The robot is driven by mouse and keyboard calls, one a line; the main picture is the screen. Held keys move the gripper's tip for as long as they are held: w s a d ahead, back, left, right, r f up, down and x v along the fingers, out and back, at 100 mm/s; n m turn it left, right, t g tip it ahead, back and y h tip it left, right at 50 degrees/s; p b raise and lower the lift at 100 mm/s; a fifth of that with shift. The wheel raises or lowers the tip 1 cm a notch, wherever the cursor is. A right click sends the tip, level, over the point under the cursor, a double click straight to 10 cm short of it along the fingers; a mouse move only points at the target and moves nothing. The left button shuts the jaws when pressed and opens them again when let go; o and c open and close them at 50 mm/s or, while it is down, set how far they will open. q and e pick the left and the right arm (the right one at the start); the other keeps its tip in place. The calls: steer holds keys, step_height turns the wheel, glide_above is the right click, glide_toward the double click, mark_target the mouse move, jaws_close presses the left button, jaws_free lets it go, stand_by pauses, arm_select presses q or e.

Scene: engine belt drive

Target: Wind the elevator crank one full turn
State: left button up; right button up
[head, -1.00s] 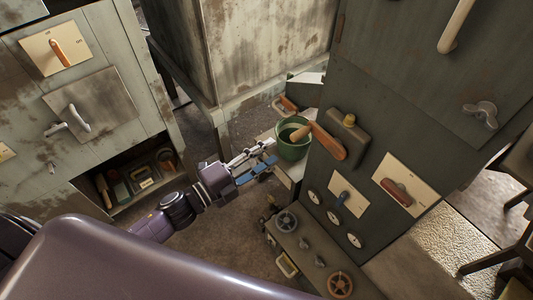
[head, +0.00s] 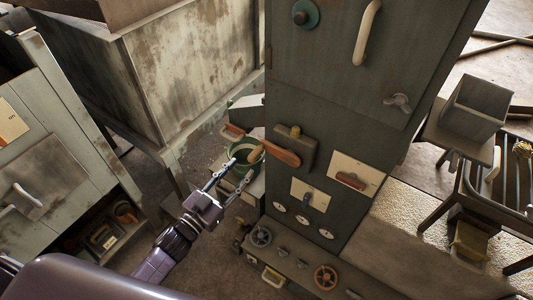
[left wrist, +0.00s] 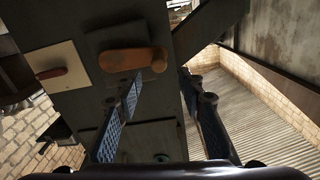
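The crank (head: 281,153) is an orange-brown arm with a wooden knob (head: 256,154), mounted on a box on the front of the dark green cabinet. Its arm points left, and the knob shows in front of a green bucket. My left gripper (head: 230,180) is open and empty, below and left of the knob, apart from it. In the left wrist view the crank (left wrist: 125,60) lies ahead of the open fingers (left wrist: 160,92), its knob (left wrist: 159,60) at the right end. My right gripper is not in view.
The green bucket (head: 240,165) stands on a stand behind the gripper. A rusty grey tank (head: 190,65) stands behind.

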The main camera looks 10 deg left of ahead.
mark_target(250, 160)
arm_select(q)
steer(key=shift+w+d+n, duration=0.1)
steer(key=shift+n, duration=0.3)
steer(key=x, duration=0.2)
steer(key=shift+w+d+p, duration=0.15)
steer(key=shift+w+p, duration=0.15)
steer(key=shift+w, duration=0.05)
steer(key=x, duration=0.3)
steer(key=shift+w+d+f, duration=0.1)
steer(key=shift+w, duration=0.2)
steer(key=shift+w+d+p, duration=0.2)
steer(key=shift+w+p, duration=0.1)
steer(key=shift+w, duration=0.3)
steer(key=shift+w+d, duration=0.1)
steer(key=shift+w, duration=0.05)
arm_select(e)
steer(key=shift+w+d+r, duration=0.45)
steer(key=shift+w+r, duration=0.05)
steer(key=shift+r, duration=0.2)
arm_select(q)
jaws_close()
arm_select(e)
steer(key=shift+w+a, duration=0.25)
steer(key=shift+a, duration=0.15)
